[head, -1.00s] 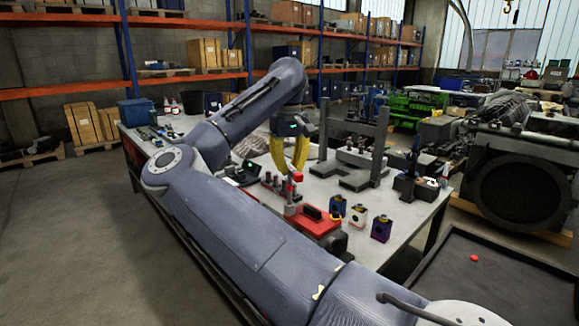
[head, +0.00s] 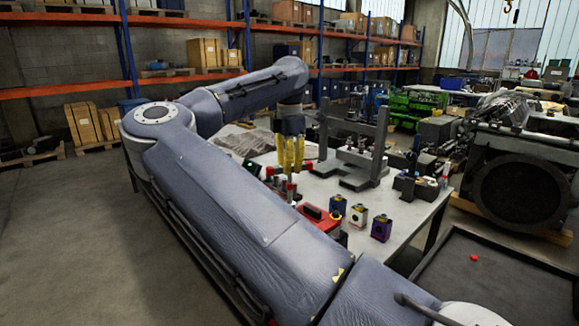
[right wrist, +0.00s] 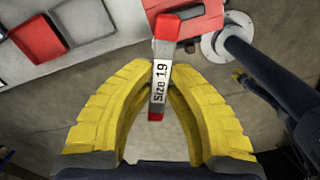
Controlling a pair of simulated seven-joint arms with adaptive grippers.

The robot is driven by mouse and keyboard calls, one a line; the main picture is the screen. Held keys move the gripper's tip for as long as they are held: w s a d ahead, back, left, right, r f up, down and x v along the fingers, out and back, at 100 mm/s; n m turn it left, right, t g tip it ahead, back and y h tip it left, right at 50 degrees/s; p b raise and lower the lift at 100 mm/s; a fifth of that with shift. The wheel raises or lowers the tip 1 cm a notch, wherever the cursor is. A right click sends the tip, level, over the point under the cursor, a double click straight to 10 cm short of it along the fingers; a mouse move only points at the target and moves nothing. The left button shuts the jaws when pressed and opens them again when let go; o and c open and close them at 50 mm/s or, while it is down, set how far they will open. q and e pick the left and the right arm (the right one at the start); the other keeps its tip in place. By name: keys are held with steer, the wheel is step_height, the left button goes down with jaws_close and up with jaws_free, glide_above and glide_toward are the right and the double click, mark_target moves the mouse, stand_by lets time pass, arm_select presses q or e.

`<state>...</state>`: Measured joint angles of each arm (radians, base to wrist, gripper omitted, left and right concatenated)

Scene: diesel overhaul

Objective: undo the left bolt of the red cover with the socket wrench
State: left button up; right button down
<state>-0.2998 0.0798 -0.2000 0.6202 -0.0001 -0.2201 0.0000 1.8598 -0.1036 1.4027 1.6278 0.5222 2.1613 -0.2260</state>
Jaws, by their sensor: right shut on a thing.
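My right gripper (head: 289,172) has yellow fingers and points down over the workbench, behind the red cover (head: 318,219) in the head view. In the right wrist view its fingers (right wrist: 156,68) are shut on the socket wrench (right wrist: 159,83), a bar with red ends and a white "Size 19" label. Part of a red block with a grey piece shows beyond the wrench; I cannot tell whether it is the cover. The left bolt cannot be made out. My left gripper is not in view.
Small blue (head: 337,207), white (head: 357,216) and purple (head: 381,228) blocks stand right of the cover. A grey press-like frame (head: 381,138) stands behind it. My right arm hides the bench's near left side. A dark tray (head: 490,270) lies at the lower right.

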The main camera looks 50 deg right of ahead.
steer(key=n, duration=0.6)
steer(key=shift+n, duration=0.3)
steer(key=n, duration=0.7)
steer(key=shift+r, duration=0.15)
